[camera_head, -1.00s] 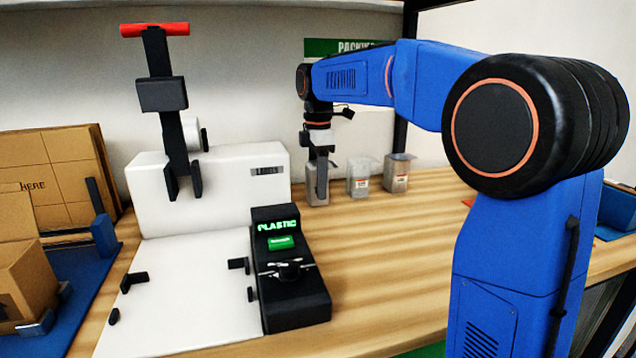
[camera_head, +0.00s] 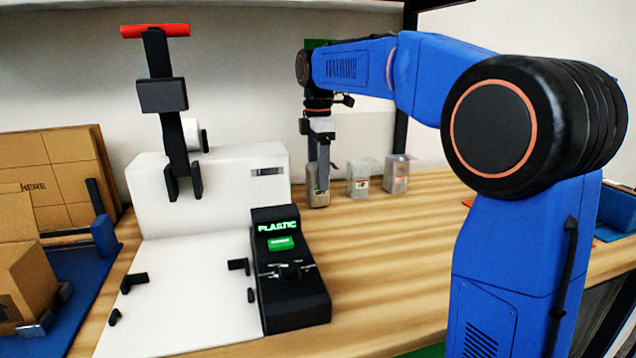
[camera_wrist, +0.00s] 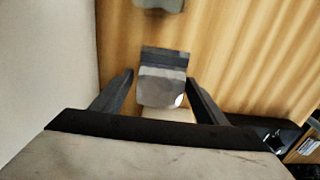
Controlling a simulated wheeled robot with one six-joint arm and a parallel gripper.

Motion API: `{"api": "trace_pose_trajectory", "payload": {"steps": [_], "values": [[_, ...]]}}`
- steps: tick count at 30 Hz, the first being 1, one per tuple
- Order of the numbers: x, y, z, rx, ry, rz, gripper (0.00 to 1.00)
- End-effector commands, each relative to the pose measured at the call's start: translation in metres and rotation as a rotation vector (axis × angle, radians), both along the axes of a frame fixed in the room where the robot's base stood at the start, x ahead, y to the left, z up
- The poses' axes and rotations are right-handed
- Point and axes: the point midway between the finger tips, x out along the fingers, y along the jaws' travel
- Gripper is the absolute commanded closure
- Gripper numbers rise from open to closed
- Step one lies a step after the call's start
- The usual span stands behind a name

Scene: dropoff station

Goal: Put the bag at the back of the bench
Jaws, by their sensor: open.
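Several small silver-grey bags stand in a row at the back of the wooden bench (camera_head: 400,260). The leftmost bag (camera_head: 318,199) is upright on the bench, right of the white machine. My gripper (camera_head: 319,183) points down at this bag, and its fingers partly hide it. In the wrist view, my gripper (camera_wrist: 160,88) is open, with a bag (camera_wrist: 160,92) between and below its spread fingers and a visible gap on each side. The middle bag (camera_head: 358,183) and the right bag (camera_head: 396,178) stand beside it, apart from my gripper.
A white machine (camera_head: 215,180) with a red-handled black lever (camera_head: 155,60) and a black panel reading PLASTIC (camera_head: 290,285) stand left of the bags. Cardboard boxes (camera_head: 25,285) are at the far left. The bench in front of the bags is clear.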

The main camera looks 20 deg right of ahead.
Motion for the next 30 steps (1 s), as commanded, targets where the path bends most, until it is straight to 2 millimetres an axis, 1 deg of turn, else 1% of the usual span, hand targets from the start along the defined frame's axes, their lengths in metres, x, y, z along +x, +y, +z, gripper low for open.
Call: {"api": "trace_pose_trajectory", "payload": {"steps": [1, 3, 9, 15, 20, 30], "values": [[0.001, 0.0, 0.011, 0.0, -0.003, 0.0, 0.33], [0.001, 0.0, 0.025, 0.0, -0.003, 0.0, 0.33], [0.001, 0.0, 0.061, 0.0, -0.002, 0.0, 0.33], [0.001, 0.0, 0.083, 0.0, -0.001, 0.0, 0.33], [0.0, 0.0, 0.089, 0.0, 0.001, 0.0, 0.33], [0.0, 0.0, 0.089, 0.0, 0.0, 0.0, 0.33]]}}
